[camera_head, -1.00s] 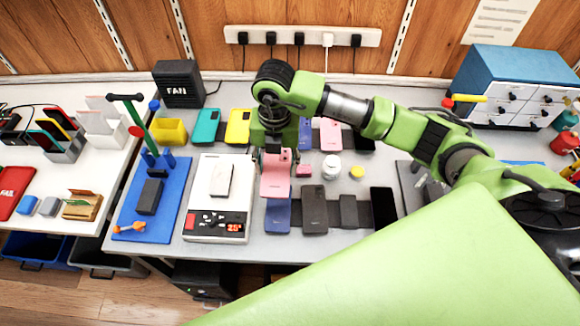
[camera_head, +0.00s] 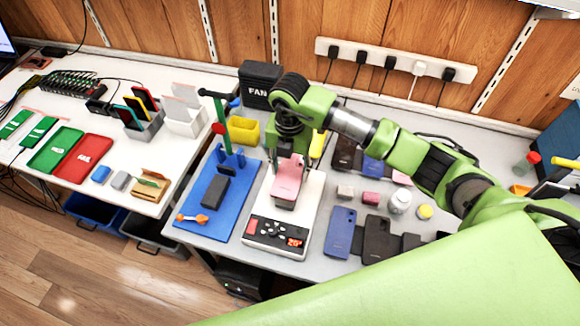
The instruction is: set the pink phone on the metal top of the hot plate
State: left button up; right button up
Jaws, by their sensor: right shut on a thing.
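The pink phone (camera_head: 289,178) hangs from my right gripper (camera_head: 291,156), which is shut on its upper end. The phone is tilted, over the white hot plate (camera_head: 311,205). My left gripper is not in view.
A blue mat (camera_head: 203,207) with a green-handled stand lies left of the hot plate. A yellow bin (camera_head: 243,130) and a black FAN box (camera_head: 259,84) stand behind. Blue (camera_head: 340,232) and dark phones (camera_head: 380,240), small blocks and a white jar (camera_head: 400,201) lie to the right.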

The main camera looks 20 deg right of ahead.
jog(key=shift+w+f+b, duration=0.1)
jog(key=shift+f+b, duration=1.85)
jog(key=shift+f, duration=1.05)
jog(key=shift+f+b, duration=0.35)
jog(key=o, duration=1.7)
jog(key=shift+c, duration=0.2)
jog(key=shift+r+p, duration=0.55)
jog(key=shift+r, duration=0.2)
jog(key=shift+r+p, duration=2.35)
jog(key=shift+r, duration=1.05)
jog(key=shift+f, duration=0.1)
